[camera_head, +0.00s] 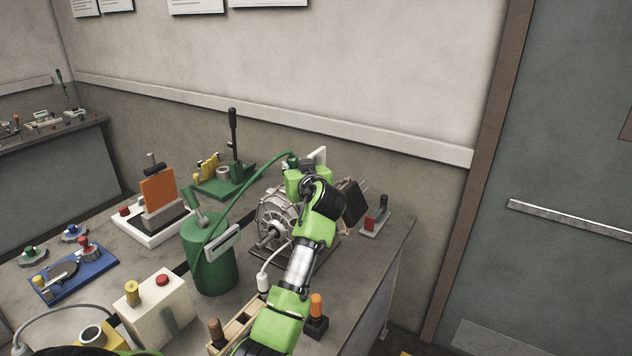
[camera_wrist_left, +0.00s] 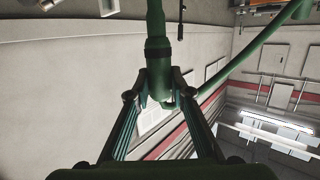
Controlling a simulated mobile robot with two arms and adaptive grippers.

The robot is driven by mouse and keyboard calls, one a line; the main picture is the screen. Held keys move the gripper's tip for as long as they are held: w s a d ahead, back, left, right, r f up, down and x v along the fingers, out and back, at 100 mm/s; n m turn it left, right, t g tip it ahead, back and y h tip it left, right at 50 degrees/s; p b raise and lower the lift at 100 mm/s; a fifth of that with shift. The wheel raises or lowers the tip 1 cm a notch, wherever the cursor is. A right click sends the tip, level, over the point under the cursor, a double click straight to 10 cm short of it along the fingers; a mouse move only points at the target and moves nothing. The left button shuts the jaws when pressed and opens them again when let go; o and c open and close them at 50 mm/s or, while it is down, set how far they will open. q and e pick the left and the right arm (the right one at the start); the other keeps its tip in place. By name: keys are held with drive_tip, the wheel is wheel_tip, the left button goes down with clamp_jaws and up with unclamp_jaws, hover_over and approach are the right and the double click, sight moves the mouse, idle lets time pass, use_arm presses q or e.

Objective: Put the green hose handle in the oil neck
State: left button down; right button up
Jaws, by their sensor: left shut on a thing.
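My left gripper (camera_head: 303,172) is above the grey finned metal housing (camera_head: 275,217) on the bench. In the left wrist view, its two fingers (camera_wrist_left: 159,86) are shut on the green hose handle (camera_wrist_left: 157,62), one on each side. The green hose (camera_head: 240,196) arcs from the green canister (camera_head: 213,262) up to the gripper. It also shows in the left wrist view (camera_wrist_left: 246,50), running off to the upper right. My gripper and arm cover part of the housing. I cannot make out the oil neck or whether the handle touches it. My right gripper is not in view.
A green-based lever stand (camera_head: 228,180) and an orange panel on a white base (camera_head: 158,188) stand behind the canister. A cream button box (camera_head: 158,303) and a wooden rack (camera_head: 236,327) are in front. A small red-topped block (camera_head: 374,214) sits right of the housing.

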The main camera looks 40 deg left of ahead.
use_arm(q)
drive_tip(key=shift+w+d+r, duration=0.1)
drive_tip(key=shift+r, duration=0.05)
drive_tip(key=shift+f+b, duration=1.1)
drive_tip(key=shift+f, duration=0.15)
wheel_tip(320, 180, down, 5)
drive_tip(key=b, duration=0.4)
drive_tip(key=shift+r, duration=0.1)
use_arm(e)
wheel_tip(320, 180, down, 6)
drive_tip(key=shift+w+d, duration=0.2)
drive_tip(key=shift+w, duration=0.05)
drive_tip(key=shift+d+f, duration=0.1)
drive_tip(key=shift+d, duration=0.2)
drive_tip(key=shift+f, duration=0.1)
use_arm(q)
drive_tip(key=shift+f+b, duration=1.4)
drive_tip(key=shift+f, duration=0.15)
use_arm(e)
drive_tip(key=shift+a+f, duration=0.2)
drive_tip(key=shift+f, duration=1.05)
use_arm(q)
drive_tip(key=shift+f+b, duration=0.9)
drive_tip(key=shift+f, duration=0.2)
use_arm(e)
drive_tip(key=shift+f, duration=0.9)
